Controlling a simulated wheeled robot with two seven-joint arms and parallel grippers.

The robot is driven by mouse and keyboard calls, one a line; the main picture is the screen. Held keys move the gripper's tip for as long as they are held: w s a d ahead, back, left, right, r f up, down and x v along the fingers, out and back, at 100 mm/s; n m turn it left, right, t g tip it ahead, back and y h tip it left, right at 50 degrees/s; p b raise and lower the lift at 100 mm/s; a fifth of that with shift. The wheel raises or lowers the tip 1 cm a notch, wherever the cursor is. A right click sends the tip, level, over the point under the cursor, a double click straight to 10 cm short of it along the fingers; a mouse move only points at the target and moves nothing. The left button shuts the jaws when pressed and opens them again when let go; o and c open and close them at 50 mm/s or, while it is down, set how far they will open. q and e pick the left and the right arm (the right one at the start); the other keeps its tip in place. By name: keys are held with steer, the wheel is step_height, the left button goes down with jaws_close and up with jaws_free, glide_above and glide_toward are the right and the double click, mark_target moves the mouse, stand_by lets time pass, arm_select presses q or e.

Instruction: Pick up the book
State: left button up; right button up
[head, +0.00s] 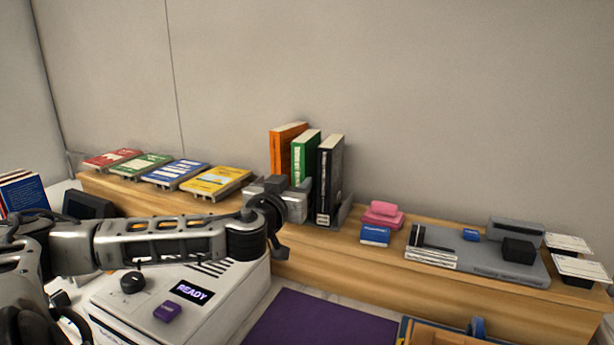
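Three books stand upright on the wooden shelf: an orange book (286,133), a green book (304,150) and a black book (329,172). Four more lie flat or slightly propped to the left: a red book (112,158), a green-covered book (141,166), a blue-and-white book (178,175) and a yellow book (218,181). My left gripper (287,186) is in front of the lower parts of the orange and green upright books and hides them. Its fingertips are not clear, so I cannot tell whether it touches or grips a book. My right gripper is not in view.
A grey bookend (345,212) stands beside the black book. Pink blocks (383,214), a blue box (375,235) and a grey tray (485,262) are to the right. Below are a white machine reading READY (125,305) and a purple mat (320,322).

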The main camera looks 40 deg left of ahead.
mark_target(303, 170)
arm_select(q)
steer(key=shift+w+a+r, duration=0.2)
steer(key=shift+w+a, duration=0.1)
steer(key=shift+w, duration=0.35)
steer(key=shift+w+a+f+p, duration=0.2)
steer(key=shift+w+p, duration=0.15)
steer(key=shift+w, duration=0.25)
steer(key=p+x, duration=0.1)
steer(key=x, duration=0.1)
steer(key=p+x, duration=0.1)
steer(key=x, duration=0.1)
steer(key=shift+w+a+r, duration=0.2)
steer(key=shift+a+r, duration=0.05)
steer(key=shift+w+a+f, duration=0.1)
steer(key=shift+w+a, duration=0.05)
steer(key=shift+w, duration=0.2)
jaws_close()
